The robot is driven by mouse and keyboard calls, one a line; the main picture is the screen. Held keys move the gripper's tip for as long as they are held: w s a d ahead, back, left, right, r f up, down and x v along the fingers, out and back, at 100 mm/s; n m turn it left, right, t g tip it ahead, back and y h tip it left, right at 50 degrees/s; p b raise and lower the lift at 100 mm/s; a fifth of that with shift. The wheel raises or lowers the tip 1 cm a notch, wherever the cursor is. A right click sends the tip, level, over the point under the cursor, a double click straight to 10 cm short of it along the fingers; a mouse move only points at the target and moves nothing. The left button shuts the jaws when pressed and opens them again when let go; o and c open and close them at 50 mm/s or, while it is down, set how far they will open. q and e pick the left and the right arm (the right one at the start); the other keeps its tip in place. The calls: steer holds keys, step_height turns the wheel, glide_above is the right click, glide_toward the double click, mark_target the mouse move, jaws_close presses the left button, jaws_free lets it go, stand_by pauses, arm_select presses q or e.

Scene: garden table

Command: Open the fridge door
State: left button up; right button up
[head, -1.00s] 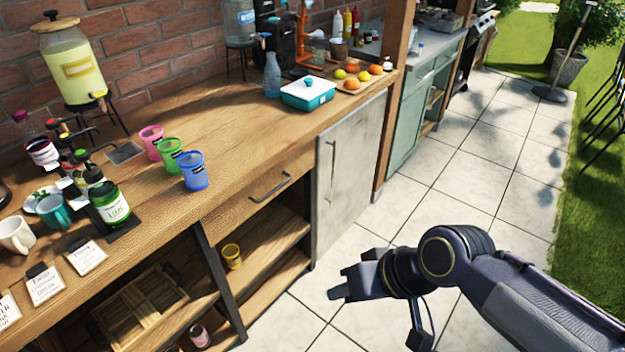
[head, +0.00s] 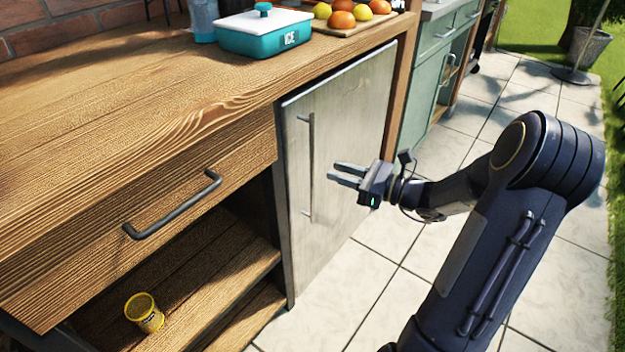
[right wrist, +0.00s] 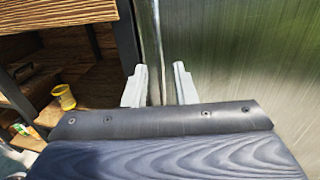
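The fridge door (head: 350,150) is a flat grey metal panel under the wooden counter, and it looks closed. Its long thin vertical handle (head: 310,165) is near the door's left edge. My right gripper (head: 338,174) is open and empty, in front of the door just right of the handle in the head view. In the right wrist view its two fingers (right wrist: 160,88) stand apart, with the handle (right wrist: 160,50) showing upright between them, beyond or level with the tips; I cannot tell the exact depth. The door also fills the right of that view (right wrist: 240,60). My left gripper is not in view.
A wooden drawer with a dark bar handle (head: 172,205) is left of the fridge, above an open shelf holding a yellow cup (head: 144,312). A teal ice box (head: 264,32) and a fruit board (head: 345,25) stand on the counter. The tiled floor (head: 330,300) before the door is clear.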

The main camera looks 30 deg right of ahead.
steer(key=b+x, duration=0.1)
steer(key=x, duration=0.6)
steer(key=shift+w+a+b, duration=0.15)
steer(key=shift+w+b, duration=0.05)
steer(key=shift+b, duration=0.2)
steer(key=shift+r, duration=0.1)
jaws_close()
